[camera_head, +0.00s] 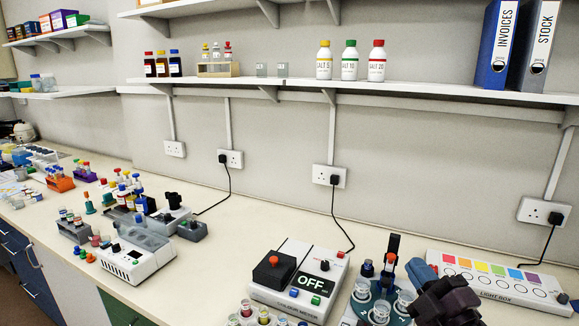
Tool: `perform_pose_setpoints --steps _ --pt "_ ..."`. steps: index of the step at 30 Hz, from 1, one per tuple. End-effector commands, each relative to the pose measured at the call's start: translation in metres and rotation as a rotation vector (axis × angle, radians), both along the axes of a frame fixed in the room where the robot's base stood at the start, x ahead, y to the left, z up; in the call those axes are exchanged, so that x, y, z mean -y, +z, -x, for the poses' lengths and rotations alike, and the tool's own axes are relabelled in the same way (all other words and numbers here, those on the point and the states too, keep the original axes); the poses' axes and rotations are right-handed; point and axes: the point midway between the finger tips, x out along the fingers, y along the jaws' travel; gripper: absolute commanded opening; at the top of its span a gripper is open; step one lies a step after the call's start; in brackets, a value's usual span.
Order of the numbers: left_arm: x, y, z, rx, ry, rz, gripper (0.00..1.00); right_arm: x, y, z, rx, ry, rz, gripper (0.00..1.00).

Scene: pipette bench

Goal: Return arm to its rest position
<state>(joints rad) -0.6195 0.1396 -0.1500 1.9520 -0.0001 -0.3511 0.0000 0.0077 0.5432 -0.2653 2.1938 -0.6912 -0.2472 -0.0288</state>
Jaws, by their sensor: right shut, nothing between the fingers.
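My right gripper (440,297) is the dark, blocky shape at the bottom of the head view, right of centre. It is shut and empty, and it stands in front of part of a blue-grey holder (349,313) with clear cups and dark upright parts. I cannot tell whether it touches the holder. The rest of my right arm is mostly out of the picture. My left gripper does not show.
Left of the holder is a white device (325,258) reading OFF. To the right lies a white light box (490,280) with coloured squares. Racks and small bottles crowd the left bench. Shelves line the wall. Bare bench (225,250) lies mid-left.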

Motion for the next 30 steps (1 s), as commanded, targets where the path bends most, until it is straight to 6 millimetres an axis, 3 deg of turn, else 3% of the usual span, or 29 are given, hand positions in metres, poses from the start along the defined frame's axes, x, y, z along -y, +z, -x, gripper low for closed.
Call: perform_pose_setpoints --steps 8,15,21,30 --pt "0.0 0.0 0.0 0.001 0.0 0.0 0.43 0.055 -0.089 0.048 -0.453 -0.346 -0.396 0.0" --pt "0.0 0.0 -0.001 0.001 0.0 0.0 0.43 0.073 -0.17 0.126 -0.886 -0.603 -0.663 0.0" --pt "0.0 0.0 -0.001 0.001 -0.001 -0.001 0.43 0.07 -0.204 0.182 -1.14 -0.727 -0.783 0.0" --pt "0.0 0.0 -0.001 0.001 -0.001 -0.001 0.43 0.059 -0.226 0.238 -1.379 -0.825 -0.877 0.0"
